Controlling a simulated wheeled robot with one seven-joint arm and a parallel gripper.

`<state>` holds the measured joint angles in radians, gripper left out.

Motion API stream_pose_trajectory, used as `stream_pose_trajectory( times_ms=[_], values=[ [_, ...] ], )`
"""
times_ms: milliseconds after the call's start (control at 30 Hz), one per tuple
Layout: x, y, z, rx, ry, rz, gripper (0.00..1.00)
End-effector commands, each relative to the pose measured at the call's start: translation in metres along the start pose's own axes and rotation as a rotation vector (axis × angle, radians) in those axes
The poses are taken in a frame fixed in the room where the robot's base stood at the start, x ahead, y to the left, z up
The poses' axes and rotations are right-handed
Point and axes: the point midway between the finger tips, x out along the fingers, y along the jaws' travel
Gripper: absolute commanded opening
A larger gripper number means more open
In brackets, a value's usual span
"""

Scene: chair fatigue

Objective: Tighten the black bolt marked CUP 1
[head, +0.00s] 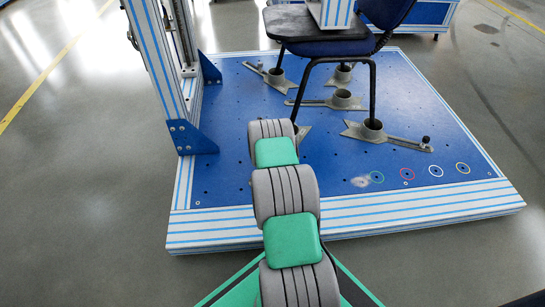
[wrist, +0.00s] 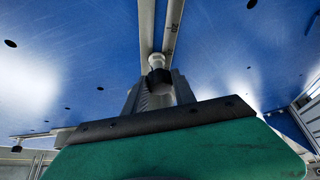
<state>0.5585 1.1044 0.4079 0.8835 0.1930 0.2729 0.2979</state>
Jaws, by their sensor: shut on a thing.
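In the wrist view a black bolt (wrist: 158,77) stands on a grey slotted bar (wrist: 170,25) above the blue plate. My gripper (wrist: 157,92) is shut on this bolt, with its fingers around the black part. A pale round piece sits beyond the black part. No CUP 1 marking is readable. In the head view my grey and green arm reaches over the plate's front left, and hides my gripper and most of the nearest bracket (head: 303,132). Another black bolt (head: 426,140) stands on the bracket of the front right cup (head: 372,130).
A chair (head: 325,45) stands with its legs at several grey cups on the blue plate (head: 235,115). A striped upright frame (head: 160,50) rises at the left. Coloured rings (head: 407,174) mark the front right. Another bolt (wrist: 17,148) shows at the wrist view's lower left.

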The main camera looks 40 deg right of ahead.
Motion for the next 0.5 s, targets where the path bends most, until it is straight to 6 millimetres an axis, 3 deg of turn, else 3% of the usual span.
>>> stream_pose_trajectory(
  times_ms=[167,333,500],
  values=[
    [0.0008,-0.0013,0.0010,0.020,-0.001,0.012,0.00],
    [0.0015,-0.0040,0.0008,0.257,0.000,0.142,0.00],
    [0.0002,-0.0022,0.0002,0.308,-0.001,0.169,0.00]
  ],
)
